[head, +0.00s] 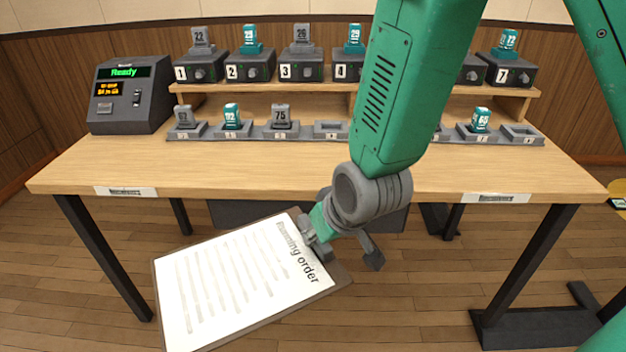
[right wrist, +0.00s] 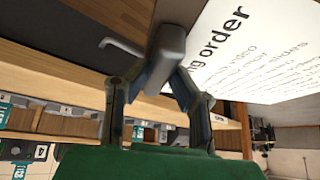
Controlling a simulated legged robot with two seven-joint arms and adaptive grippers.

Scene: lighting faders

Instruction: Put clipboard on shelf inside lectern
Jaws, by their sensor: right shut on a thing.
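The clipboard (head: 235,285) is a brown board with a white sheet headed "running order". It hangs tilted in front of the table in the head view. My right gripper (head: 312,240) is shut on the clipboard's edge near the heading. In the right wrist view the gripper (right wrist: 165,60) meets the clipboard (right wrist: 255,50), whose sheet fills the upper right. My left gripper is not in view. I cannot make out a lectern or its shelf in either view.
A wooden table (head: 270,170) with dark legs stands ahead. It bears a dark console (head: 130,95) reading "Ready", a raised wooden shelf (head: 290,88) with numbered fader boxes, and a row of grey holders with teal and grey blocks. Wooden floor (head: 80,280) is open at the front left.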

